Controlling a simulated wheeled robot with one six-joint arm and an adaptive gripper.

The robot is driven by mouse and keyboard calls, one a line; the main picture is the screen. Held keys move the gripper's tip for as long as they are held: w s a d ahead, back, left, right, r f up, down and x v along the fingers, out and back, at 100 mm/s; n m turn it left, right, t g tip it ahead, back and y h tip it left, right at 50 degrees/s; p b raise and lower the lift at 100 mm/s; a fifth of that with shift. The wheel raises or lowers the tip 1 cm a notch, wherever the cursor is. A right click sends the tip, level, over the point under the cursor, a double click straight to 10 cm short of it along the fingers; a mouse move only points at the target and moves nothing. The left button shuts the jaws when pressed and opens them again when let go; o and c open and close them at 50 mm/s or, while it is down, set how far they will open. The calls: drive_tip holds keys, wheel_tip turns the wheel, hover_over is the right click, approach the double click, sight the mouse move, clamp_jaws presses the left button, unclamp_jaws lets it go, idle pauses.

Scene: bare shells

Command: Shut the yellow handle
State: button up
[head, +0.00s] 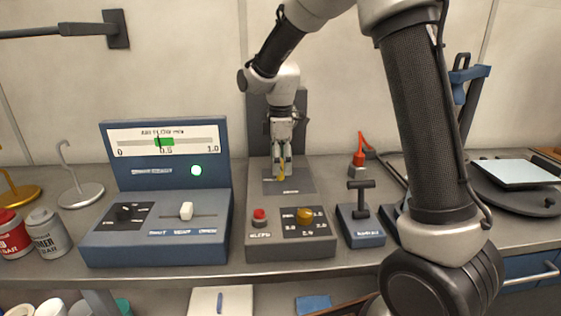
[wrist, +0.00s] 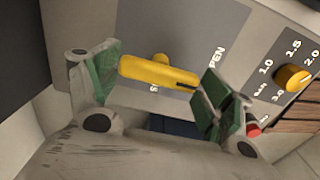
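The yellow handle (wrist: 158,72) is a rounded bar on a short yellow stub, mounted on a grey panel (wrist: 185,25). In the wrist view the word OPEN shows right of it, and another label below is partly covered by it. My gripper (wrist: 157,88) has its green-padded fingers wide apart, one near each end of the bar; I cannot tell whether either touches it. In the head view my gripper (head: 281,170) points down over the grey plate at the back of the bench, with a bit of the yellow handle (head: 282,173) between its fingers.
In front stands a grey box with a red button (head: 260,216) and a yellow knob (head: 304,215). A blue meter console (head: 150,235) is to the left, a black lever (head: 362,200) to the right. A red switch (head: 358,158) stands behind.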

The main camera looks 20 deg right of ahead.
drive_tip(key=shift+m, duration=0.5)
drive_tip(key=m, duration=0.3)
drive_tip(key=shift+m, duration=0.4)
drive_tip(key=m, duration=0.4)
drive_tip(key=shift+m, duration=0.3)
drive_tip(key=m, duration=0.4)
drive_tip(key=shift+m, duration=2.2)
drive_tip(key=o, duration=1)
